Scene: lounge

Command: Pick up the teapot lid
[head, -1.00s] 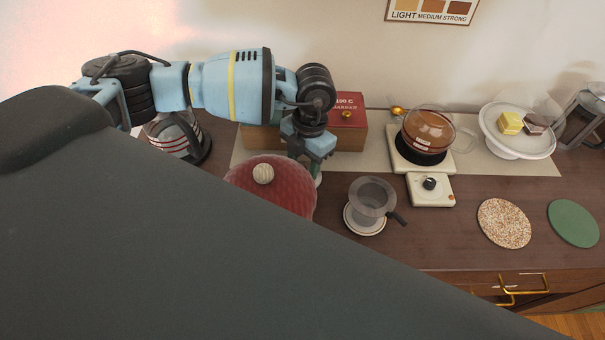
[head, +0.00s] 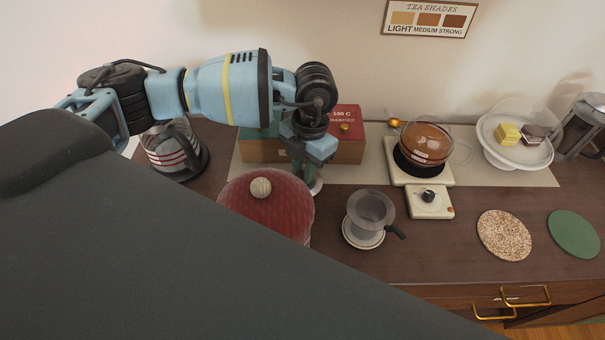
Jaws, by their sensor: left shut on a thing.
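My left gripper (head: 312,178) points down behind the red dome, in front of the box. Its fingers are shut on a small pale rounded thing (head: 316,188), which looks like the teapot lid. The dome and the fingers partly hide it, and I cannot tell whether it is clear of the table. A round glass pot (head: 427,140) of amber tea stands on a cream warmer to the right, apart from the gripper. My right gripper is not in view.
The red dome (head: 272,205) with a pale knob stands close in front of the gripper. A dripper cup (head: 370,212), a cake stand (head: 493,148), a speckled coaster (head: 504,235) and a green coaster (head: 573,234) lie right. A red-topped box (head: 343,150) is behind. A striped glass jug (head: 172,150) stands left.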

